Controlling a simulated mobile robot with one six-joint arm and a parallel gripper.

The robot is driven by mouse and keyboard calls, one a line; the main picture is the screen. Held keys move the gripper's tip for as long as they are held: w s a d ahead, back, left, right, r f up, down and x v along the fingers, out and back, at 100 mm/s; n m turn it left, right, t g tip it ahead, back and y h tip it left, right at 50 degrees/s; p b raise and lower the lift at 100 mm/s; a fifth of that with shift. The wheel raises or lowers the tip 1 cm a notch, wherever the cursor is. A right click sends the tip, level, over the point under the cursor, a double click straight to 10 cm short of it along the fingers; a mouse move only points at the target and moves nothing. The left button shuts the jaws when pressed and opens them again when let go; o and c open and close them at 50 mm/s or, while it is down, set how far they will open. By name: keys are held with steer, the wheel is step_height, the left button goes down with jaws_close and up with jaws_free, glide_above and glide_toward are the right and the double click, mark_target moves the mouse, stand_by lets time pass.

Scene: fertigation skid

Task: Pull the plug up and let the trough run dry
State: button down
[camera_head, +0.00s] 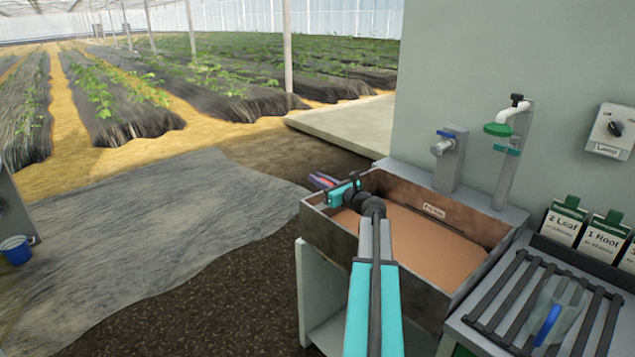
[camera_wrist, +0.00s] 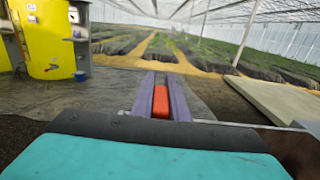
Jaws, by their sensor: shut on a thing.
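The trough (camera_head: 326,230) stands at right of centre in the head view, with flat orange-brown liquid (camera_head: 440,252) over its floor. My gripper (camera_head: 322,181) is at the trough's far left corner, its fingers pointing outward past the rim. In the wrist view, my gripper (camera_wrist: 160,102) has its two purple fingers shut on a small red block (camera_wrist: 161,103). The red block also shows as a small red patch between the fingers in the head view. It may be the plug, but I cannot tell. No other plug shows, and the drain is not visible. My arm covers part of the trough.
A grey tap (camera_head: 450,145) and a green-headed spout (camera_head: 498,130) stand behind the trough. A slatted rack (camera_head: 500,285) holds a clear item with a blue part. Seed-style packets (camera_head: 565,222) and a lamp switch (camera_head: 612,130) are right. A blue bucket (camera_head: 15,250) stands far left.

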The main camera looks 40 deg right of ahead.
step_height(320, 180, up, 4)
steer(key=shift+f+p, duration=0.2)
steer(key=shift+p, duration=0.75)
steer(key=c, duration=1.7)
jaws_free()
